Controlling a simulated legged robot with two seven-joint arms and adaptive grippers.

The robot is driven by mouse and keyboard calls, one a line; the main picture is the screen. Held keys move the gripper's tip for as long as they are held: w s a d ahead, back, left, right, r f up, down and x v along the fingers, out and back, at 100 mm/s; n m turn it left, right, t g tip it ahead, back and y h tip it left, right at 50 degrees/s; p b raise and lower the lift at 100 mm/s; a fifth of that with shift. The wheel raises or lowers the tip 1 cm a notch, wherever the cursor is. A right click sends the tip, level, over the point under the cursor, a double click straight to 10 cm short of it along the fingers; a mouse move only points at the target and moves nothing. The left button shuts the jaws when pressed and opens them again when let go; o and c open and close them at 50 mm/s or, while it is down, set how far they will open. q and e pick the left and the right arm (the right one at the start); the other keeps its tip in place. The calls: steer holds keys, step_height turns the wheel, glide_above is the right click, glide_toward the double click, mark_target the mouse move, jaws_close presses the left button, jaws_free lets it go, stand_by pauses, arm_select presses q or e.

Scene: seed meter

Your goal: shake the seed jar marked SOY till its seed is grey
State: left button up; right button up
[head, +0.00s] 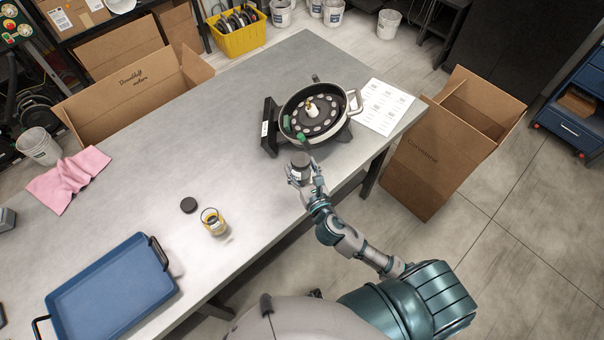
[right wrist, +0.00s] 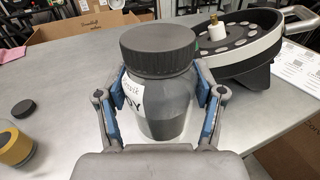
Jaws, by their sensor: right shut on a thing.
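The seed jar marked SOY (right wrist: 170,100) is upright between the fingers of my right gripper (right wrist: 163,88), with a dark screw lid on top. Its white label is turned to the left and only partly shows, with "OY" readable. The contents that show through the clear wall look dark grey. In the head view the jar (head: 300,163) is at the table's right edge, just in front of the seed meter (head: 308,112), with my right gripper (head: 300,174) shut on it. I cannot tell whether its base touches the table. My left gripper is out of view.
An open jar with yellow contents (head: 214,222) stands left of my gripper, beside a loose black lid (head: 189,205). A blue tray (head: 110,290) and pink cloth (head: 68,180) lie further left. A printed sheet (head: 383,106) lies right of the meter. The middle of the table is clear.

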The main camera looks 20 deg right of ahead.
mark_target(301, 159)
step_height(301, 159, up, 6)
steer(key=shift+a+f, duration=0.1)
steer(key=shift+f, duration=0.1)
steer(key=shift+c, duration=0.8)
step_height(301, 159, down, 6)
steer(key=shift+f, duration=0.2)
steer(key=shift+t, duration=0.3)
step_height(301, 159, up, 7)
steer(key=shift+c, duration=0.6)
steer(key=f, duration=0.7)
steer(key=shift+d+f, duration=0.1)
steer(key=shift+d, duration=0.1)
steer(key=shift+a+r, duration=0.1)
steer(key=shift+r, duration=0.1)
